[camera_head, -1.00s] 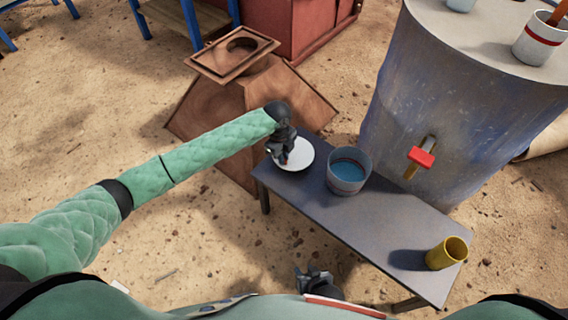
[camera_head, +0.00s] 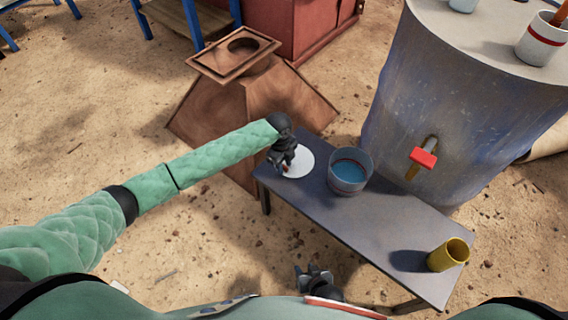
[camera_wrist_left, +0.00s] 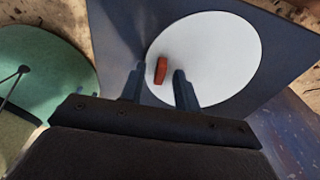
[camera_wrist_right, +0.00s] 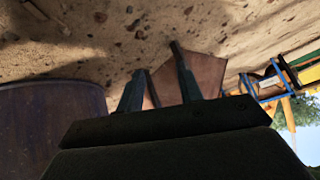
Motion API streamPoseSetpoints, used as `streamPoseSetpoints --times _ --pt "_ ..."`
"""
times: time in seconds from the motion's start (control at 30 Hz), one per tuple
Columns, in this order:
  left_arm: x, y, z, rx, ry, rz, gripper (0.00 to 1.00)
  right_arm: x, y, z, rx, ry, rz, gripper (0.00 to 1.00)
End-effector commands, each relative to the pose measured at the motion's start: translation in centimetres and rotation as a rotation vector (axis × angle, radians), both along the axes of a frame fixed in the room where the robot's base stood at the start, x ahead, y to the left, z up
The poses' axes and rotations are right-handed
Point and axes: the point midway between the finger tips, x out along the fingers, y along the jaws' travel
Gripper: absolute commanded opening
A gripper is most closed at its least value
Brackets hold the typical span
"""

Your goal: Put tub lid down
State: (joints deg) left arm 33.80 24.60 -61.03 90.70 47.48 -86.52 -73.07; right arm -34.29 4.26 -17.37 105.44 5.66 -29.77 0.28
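The tub lid (camera_head: 302,163) is a flat white disc with a red knob, lying on the left end of the grey bench. It also shows as a white disc in the left wrist view (camera_wrist_left: 222,50). My left gripper (camera_head: 283,166) is just above the lid. In the left wrist view its fingers (camera_wrist_left: 159,82) stand apart, with the red knob (camera_wrist_left: 161,70) between and just past their tips, a gap on each side. The grey tub (camera_head: 349,185) stands uncovered beside the lid, with blue contents. My right gripper (camera_wrist_right: 158,75) is open and empty, low in front of the bench.
The grey bench (camera_head: 390,225) is clear between the tub and a yellow cup (camera_head: 447,255) at its right end. A large blue-grey drum (camera_head: 460,110) with a red-handled tap stands behind. A rusty brown hopper (camera_head: 225,110) stands close behind the bench's left end.

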Motion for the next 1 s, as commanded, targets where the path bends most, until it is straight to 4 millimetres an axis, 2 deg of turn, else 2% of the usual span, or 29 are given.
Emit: streamPoseSetpoints --times 0.23,0.37,0.8,1.0 --pt "0.0 0.0 0.1 -0.001 -0.001 0.000 0.32 -0.3 -0.1 -0.2 -0.002 0.004 0.000 0.36" --pt "0.1 0.1 1.2 -0.001 -0.002 -0.001 0.32 -0.4 -0.1 0.0 -0.002 0.005 0.000 0.36" --pt "0.7 0.9 9.1 0.000 -0.002 -0.001 0.32 -1.4 -0.2 -0.2 -0.009 0.040 0.005 0.36" --pt "0.8 1.1 11.4 0.000 -0.001 0.000 0.32 -1.0 -0.2 0.4 -0.006 0.031 0.004 0.36"
